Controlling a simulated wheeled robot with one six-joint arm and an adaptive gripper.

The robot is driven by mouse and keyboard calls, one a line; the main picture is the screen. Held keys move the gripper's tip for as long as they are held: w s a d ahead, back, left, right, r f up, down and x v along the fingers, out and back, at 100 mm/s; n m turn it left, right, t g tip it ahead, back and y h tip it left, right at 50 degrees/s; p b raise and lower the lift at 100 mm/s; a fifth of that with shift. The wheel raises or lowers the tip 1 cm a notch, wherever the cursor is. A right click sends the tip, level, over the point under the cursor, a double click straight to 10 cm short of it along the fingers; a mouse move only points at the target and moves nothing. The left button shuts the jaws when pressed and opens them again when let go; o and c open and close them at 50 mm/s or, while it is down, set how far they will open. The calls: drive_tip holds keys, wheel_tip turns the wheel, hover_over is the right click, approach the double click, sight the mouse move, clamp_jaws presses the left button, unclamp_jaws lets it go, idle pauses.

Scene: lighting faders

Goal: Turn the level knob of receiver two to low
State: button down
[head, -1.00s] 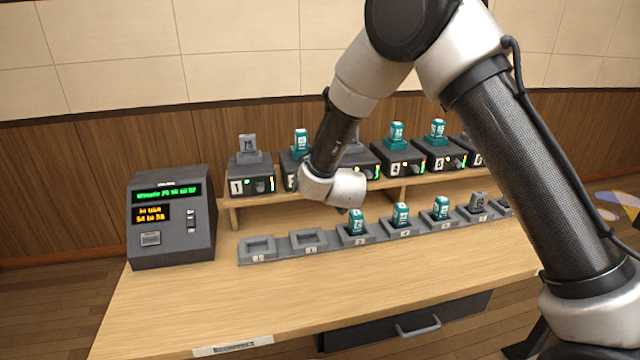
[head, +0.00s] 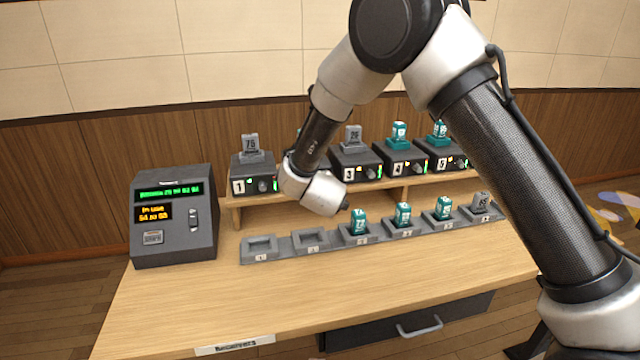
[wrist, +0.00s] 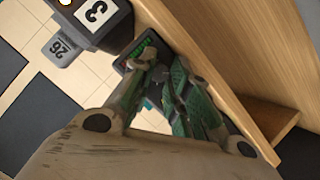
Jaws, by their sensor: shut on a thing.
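Receiver two is hidden behind my arm in the head view. In the wrist view, part of its dark box (wrist: 124,66) with a green lit strip shows behind my fingers, and a bit of teal shows between them. My gripper (wrist: 166,68) has its fingertips close together at the front of this box, shut on what appears to be its level knob. The knob itself is hidden by the fingers, so its setting cannot be read. In the head view my wrist covers the fingers.
Receiver one (head: 252,178) and receiver three (head: 355,168), also in the wrist view (wrist: 120,28), flank the spot. Receiver four (head: 400,160) stands further right. A charging rack (head: 285,254) with several packs lies below, in front of the shelf. A console (head: 172,240) stands left. The front tabletop is clear.

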drive_tip(key=c, duration=1.3)
unclamp_jaws()
drive_tip(key=shift+s, duration=0.1)
drive_tip(key=v, duration=1.2)
drive_tip(key=shift+r, duration=0.1)
